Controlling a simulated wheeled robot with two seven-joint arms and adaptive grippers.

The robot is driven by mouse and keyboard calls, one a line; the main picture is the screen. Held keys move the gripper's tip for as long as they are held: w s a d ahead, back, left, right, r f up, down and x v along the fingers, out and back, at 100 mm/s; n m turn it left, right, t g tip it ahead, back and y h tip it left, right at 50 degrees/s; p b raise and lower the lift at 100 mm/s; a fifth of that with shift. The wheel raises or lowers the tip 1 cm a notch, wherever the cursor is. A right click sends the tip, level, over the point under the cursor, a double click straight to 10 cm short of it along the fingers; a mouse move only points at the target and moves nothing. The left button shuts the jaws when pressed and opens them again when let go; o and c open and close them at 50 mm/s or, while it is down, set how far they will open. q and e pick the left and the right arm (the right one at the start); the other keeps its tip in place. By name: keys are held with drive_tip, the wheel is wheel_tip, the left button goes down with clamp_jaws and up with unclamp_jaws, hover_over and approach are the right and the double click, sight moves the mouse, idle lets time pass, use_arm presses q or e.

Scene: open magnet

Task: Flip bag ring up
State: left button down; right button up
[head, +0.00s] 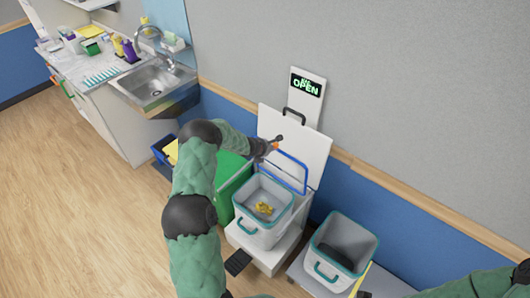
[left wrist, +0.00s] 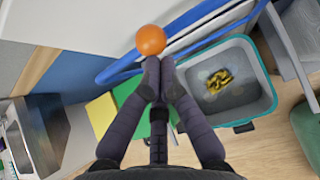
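The blue bag ring (head: 291,153) stands tilted up above the rear of the grey bin with a teal rim (head: 263,233), in front of the raised white lid (head: 312,150). In the left wrist view the ring's blue bar (left wrist: 190,20) runs behind my fingertips. My left gripper (head: 275,143) is at the ring's upper left corner. Its fingertips (left wrist: 160,62) are together, with an orange ball (left wrist: 150,40) just beyond them. I see nothing clearly pinched between them. Only a dark tip of my right gripper (head: 365,294) seems to show at the bottom edge.
Yellow crumpled waste (head: 264,208) lies in the bin. A lit OPEN sign (head: 306,85) is behind the lid. A second grey bin (head: 346,240) stands to the right, and a green bin (head: 232,172) to the left. A black pedal (head: 238,262) sits in front. The floor at left is clear.

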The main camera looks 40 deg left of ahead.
use_arm(q)
drive_tip(key=shift+w+r, duration=0.55)
drive_tip(key=shift+w, duration=0.2)
drive_tip(key=shift+w+d+r, duration=0.1)
drive_tip(key=shift+w+d, duration=0.05)
drive_tip(key=shift+w, duration=0.05)
use_arm(e)
drive_tip(key=shift+s+r, duration=0.15)
drive_tip(key=shift+r, duration=0.25)
